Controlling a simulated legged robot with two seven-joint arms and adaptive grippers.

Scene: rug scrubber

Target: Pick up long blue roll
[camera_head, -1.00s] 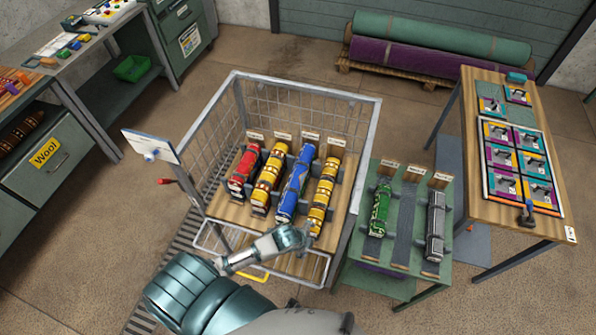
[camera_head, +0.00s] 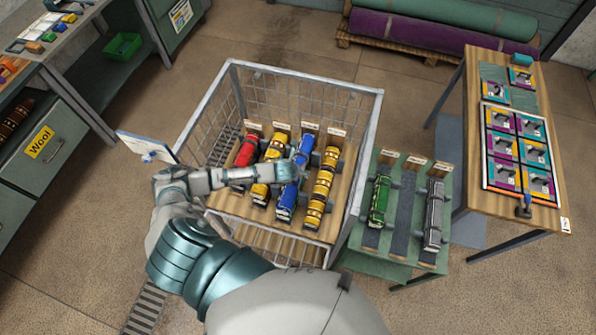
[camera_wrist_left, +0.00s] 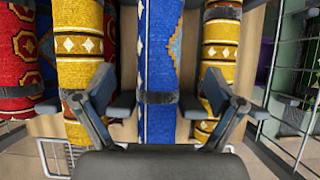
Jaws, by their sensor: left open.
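The long blue roll (camera_head: 287,206) lies in the wire cart between two yellow patterned rolls, strapped around its middle. In the wrist view the blue roll (camera_wrist_left: 158,50) fills the centre, with orange and white patterning. My left gripper (camera_head: 291,173) is over the blue roll and hides part of it in the head view. In the wrist view the left gripper (camera_wrist_left: 160,92) is open, with one finger on each side of the blue roll. I cannot tell whether the fingers touch it. My right gripper is not in view.
Yellow rolls (camera_head: 321,188) (camera_head: 263,190) and a red roll (camera_head: 247,150) lie close beside the blue one. Wire cart walls (camera_head: 300,88) surround them. A green stand (camera_head: 372,250) with green and grey rolls is right of the cart.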

